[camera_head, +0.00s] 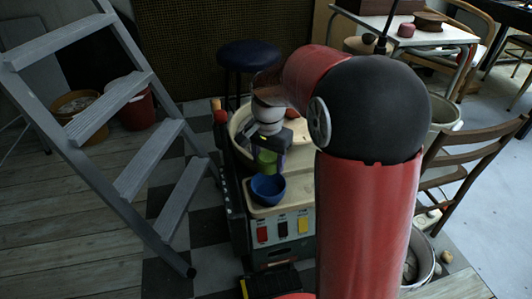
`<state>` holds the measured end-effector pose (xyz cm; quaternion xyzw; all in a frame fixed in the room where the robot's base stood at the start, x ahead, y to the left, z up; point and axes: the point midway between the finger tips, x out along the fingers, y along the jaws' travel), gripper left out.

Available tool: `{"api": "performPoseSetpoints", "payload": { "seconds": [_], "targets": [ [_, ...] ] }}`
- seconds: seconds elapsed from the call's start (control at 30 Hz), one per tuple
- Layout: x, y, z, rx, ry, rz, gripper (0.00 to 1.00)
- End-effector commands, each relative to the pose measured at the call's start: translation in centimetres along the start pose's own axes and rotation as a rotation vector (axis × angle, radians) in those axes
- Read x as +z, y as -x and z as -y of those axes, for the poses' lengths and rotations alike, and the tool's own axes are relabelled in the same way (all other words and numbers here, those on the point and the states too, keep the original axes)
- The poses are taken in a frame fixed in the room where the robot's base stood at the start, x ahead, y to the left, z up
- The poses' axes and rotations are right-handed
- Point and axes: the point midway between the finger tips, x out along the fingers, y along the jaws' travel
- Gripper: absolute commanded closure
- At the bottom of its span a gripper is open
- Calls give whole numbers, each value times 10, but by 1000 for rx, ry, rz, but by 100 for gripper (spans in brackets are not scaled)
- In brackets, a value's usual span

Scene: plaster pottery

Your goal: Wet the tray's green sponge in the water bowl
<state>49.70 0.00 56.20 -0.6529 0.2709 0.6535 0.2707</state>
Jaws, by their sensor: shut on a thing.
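The blue bowl (267,190) stands upright on the pale top (299,191) of a small cart. Its inside is dark, and I cannot make out the water. My gripper (267,163) points down just above and behind the bowl's rim. It is shut on a green thing, the green sponge (265,157), which shows at the jaws. I cannot tell whether the sponge touches the bowl. The tray cannot be told apart clearly from the cart's pale top.
A cream tub (240,125) stands behind the bowl. Red, black and yellow items (282,229) show on the cart's front. A grey stepladder (135,120) stands left, a blue stool (248,56) behind, a wooden chair (460,170) right. My red arm hides the cart's right side.

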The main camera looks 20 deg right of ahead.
Motion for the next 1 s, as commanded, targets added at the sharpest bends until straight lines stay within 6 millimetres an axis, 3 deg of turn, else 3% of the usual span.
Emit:
{"api": "performPoseSetpoints", "payload": {
  "seconds": [0.8, 1.0],
  "targets": [
    [0, -74, 0, 0, 1, 0, 64],
    [0, -84, 0, 1, 1, 1, 64]
  ]
}}
